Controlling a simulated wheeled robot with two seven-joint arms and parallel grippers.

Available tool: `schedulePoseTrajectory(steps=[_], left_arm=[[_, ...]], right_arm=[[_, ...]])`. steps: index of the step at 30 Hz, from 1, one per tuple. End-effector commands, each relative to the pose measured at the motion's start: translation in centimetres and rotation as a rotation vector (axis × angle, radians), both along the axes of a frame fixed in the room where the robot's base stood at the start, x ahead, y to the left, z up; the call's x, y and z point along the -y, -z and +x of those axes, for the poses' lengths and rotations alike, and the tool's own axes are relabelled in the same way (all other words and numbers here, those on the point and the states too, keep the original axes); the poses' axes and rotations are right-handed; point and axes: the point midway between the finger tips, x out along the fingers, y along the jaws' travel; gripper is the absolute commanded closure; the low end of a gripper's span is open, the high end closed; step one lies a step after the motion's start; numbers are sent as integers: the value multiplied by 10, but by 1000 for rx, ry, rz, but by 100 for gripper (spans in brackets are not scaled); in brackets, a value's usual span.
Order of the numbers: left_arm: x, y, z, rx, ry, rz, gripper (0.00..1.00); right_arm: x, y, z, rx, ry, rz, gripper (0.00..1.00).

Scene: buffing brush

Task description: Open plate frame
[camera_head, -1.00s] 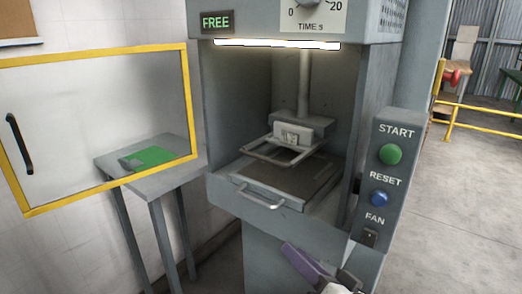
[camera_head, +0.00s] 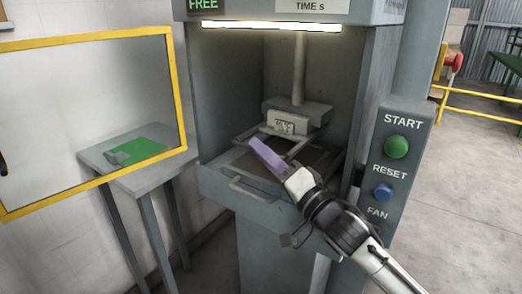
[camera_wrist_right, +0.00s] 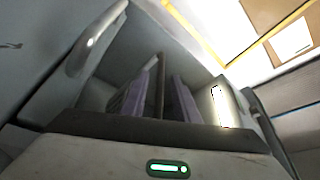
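The plate frame (camera_head: 249,136) is a thin grey metal frame over a dark brown plate (camera_head: 237,159) inside the open machine chamber. My right gripper (camera_head: 263,155), with purple fingers, reaches in from the lower right and covers part of the frame. In the right wrist view its two fingers (camera_wrist_right: 156,97) stand apart, with a dark bar showing between them. I cannot tell whether that bar is part of the frame or whether the fingers touch it. My left gripper is not in view.
The drawer front has a curved handle (camera_head: 255,192); the handle also shows in the wrist view (camera_wrist_right: 97,38). The control box (camera_head: 398,170) stands right of the chamber. The yellow-edged door (camera_head: 181,95) is swung open to the left, before a small side table (camera_head: 165,178).

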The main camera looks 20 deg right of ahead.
Motion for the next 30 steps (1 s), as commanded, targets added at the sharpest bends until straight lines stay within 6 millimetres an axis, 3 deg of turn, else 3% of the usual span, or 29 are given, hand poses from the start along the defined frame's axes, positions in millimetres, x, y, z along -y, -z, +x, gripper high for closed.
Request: schedulePoseTrajectory(steps=[12,18,26,30], left_arm=[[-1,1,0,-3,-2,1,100],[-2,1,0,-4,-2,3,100],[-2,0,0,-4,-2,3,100],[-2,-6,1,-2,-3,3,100]], right_arm=[[-4,-2,11,-1,0,-1,72],[-4,-2,11,-1,1,-1,100],[-6,-2,9,-1,0,-1,100],[-24,-2,-4,-5,-7,8,100]])
